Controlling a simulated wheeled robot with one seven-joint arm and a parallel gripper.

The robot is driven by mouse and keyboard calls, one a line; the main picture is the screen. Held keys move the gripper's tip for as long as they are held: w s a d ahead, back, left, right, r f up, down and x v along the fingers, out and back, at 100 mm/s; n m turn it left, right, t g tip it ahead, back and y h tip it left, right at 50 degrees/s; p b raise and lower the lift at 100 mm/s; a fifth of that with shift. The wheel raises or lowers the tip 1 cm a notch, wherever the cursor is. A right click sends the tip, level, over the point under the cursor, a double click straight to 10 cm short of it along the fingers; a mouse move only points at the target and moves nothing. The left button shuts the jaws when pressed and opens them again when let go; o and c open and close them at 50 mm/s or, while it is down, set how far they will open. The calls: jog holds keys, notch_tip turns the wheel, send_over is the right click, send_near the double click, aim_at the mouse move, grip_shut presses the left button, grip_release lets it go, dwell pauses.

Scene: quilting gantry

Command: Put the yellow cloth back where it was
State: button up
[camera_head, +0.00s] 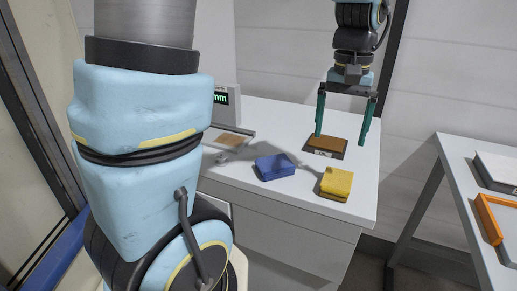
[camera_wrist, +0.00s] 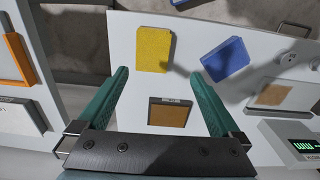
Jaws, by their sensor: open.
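The yellow cloth (camera_head: 336,183) is a folded block lying near the front edge of the white table (camera_head: 300,213). It also shows at the top of the wrist view (camera_wrist: 153,49). My gripper (camera_head: 342,138) is open and empty, its two green fingers pointing down above the brown square (camera_head: 325,147) behind the yellow cloth. In the wrist view the fingers (camera_wrist: 158,83) stand wide apart, with the brown square (camera_wrist: 168,114) between them and the yellow cloth beyond.
A folded blue cloth (camera_head: 274,167) lies left of the yellow one. A device with a green display (camera_head: 222,99) and a tray holding a tan square (camera_head: 229,138) are at the table's left. A second table at right holds an orange-edged tray (camera_head: 491,216) and a grey box (camera_head: 497,168).

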jog(key=w+a+f, duration=0.1)
jog(key=a, duration=0.3)
jog(key=w+a+f+n, duration=0.1)
jog(key=a+f, duration=0.1)
jog(key=a, duration=0.3)
jog(key=w+a+f+n, duration=0.1)
jog(key=a+f, duration=0.1)
jog(key=a, duration=0.2)
jog(key=shift+w+a+t, duration=0.1)
jog(key=shift+a+t, duration=0.15)
jog(key=shift+t, duration=0.15)
jog(key=s+a+f+n, duration=0.1)
jog(key=s+a+f, duration=0.1)
jog(key=a, duration=0.8)
jog(key=shift+f+n+t, duration=0.3)
jog(key=shift+f+t, duration=0.1)
jog(key=shift+f, duration=0.4)
jog(key=shift+a, duration=0.1)
